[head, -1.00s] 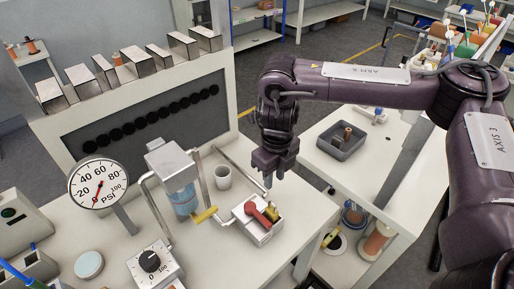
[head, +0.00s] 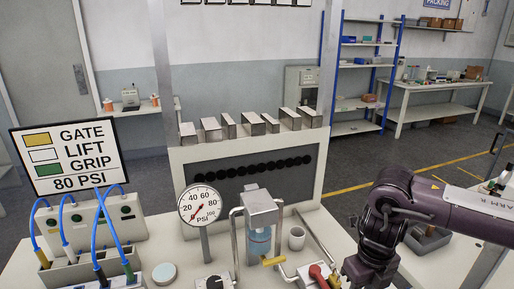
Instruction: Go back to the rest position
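My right arm comes in from the right in the head view. Its dark purple gripper (head: 358,272) points down over the bench at the bottom edge, just right of a small metal block with a red lever (head: 318,274). The fingertips are dark and partly cut off by the frame, so I cannot tell whether they are open or shut, and I see nothing held. My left gripper is not in view.
Near the arm are a white cup (head: 296,238), a metal-topped blue canister (head: 259,240), a pressure gauge (head: 200,204) and a grey tray (head: 430,240) partly behind my arm. Blue-cabled connectors (head: 98,228) and a sign (head: 74,158) stand left.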

